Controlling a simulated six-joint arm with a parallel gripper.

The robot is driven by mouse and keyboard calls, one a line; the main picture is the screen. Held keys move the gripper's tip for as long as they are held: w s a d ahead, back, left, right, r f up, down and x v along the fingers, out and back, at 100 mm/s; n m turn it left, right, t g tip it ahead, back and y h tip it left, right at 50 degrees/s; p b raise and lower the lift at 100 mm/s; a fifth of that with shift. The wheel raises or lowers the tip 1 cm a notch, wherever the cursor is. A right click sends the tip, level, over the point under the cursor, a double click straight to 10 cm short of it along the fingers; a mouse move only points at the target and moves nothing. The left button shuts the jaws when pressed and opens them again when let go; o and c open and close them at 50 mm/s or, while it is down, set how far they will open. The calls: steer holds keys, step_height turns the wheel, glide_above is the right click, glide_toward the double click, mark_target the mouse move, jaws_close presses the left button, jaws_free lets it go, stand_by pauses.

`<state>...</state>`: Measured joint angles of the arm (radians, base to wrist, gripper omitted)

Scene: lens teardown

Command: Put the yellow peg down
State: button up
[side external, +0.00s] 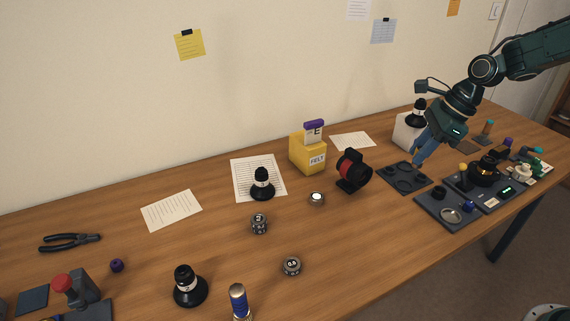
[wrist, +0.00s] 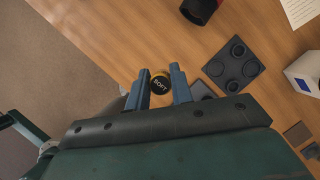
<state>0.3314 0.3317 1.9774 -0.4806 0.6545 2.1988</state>
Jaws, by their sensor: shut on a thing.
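My gripper (wrist: 162,72) is shut on the yellow peg (wrist: 160,81). In the wrist view the peg shows a dark top lettered "SOFT" with a yellow rim, between the two blue fingers. The peg cannot be made out there. The mat also shows in the wrist view (wrist: 218,68), beside the fingers on the right. Whether the peg touches anything below is not clear.
A dark tray (side external: 434,214) and a device with a lit display (side external: 492,203) stand right of the mat, with a small yellow knob (side external: 463,167) nearby. A red-and-black ring stand (side external: 354,172) is to the left. A white box (side external: 403,136) stands behind.

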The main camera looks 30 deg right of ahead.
step_height(320, 180, down, 14)
stand_by(0.4)
steer(key=shift+f, duration=1.9)
steer(key=shift+f, duration=0.15)
steer(key=o, duration=0.9)
steer(key=shift+o, duration=0.2)
steer(key=v, duration=1.2)
steer(key=shift+r, duration=0.2)
